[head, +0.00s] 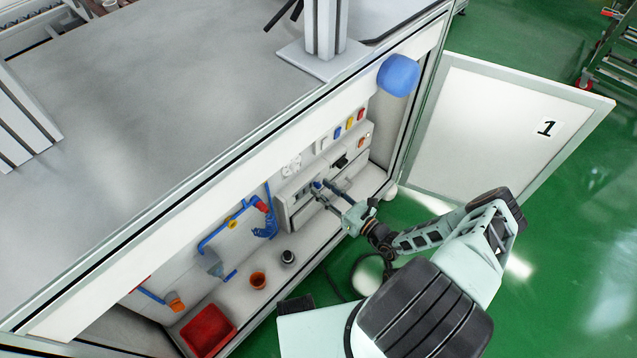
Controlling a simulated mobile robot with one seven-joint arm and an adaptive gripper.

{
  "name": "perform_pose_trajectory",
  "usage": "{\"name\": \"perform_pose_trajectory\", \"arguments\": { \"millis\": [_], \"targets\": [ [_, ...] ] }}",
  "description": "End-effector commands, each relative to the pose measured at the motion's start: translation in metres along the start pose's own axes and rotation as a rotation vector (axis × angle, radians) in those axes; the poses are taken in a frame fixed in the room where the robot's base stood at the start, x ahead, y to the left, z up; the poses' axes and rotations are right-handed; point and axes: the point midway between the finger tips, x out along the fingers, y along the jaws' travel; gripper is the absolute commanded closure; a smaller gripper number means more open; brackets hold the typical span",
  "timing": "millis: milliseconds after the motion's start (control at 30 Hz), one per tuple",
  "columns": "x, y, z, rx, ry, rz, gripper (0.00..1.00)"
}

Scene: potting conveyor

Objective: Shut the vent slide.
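My gripper (325,191) reaches into the open cabinet, in front of the grey control box (293,212) on its back wall. Its two dark fingers look parted, with the tips close to the box's front face. A small blue part (317,185) shows at the fingertips; I cannot tell whether they touch it. A small black fitting (341,161) sits on the box to the upper right of the fingers. The vent slide cannot be made out for certain at this size, and the fingers hide part of the box front.
The cabinet door (485,125) marked 1 stands open at the right. Blue piping (215,235) runs along the back wall. The worktop (190,110) overhangs above.

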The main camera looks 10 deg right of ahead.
Motion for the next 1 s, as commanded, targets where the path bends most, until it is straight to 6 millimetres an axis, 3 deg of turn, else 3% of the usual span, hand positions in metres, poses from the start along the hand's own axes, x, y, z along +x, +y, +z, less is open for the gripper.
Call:
{"name": "perform_pose_trajectory", "arguments": {
  "millis": [267, 567, 1000],
  "targets": [
    [0.0006, 0.0006, -0.0005, 0.000, 0.000, -0.001, 0.69],
    [0.0005, 0.0006, -0.0004, 0.000, 0.000, -0.001, 0.99],
    [0.0005, 0.0008, -0.0004, 0.001, 0.000, 0.000, 1.00]
  ]
}}
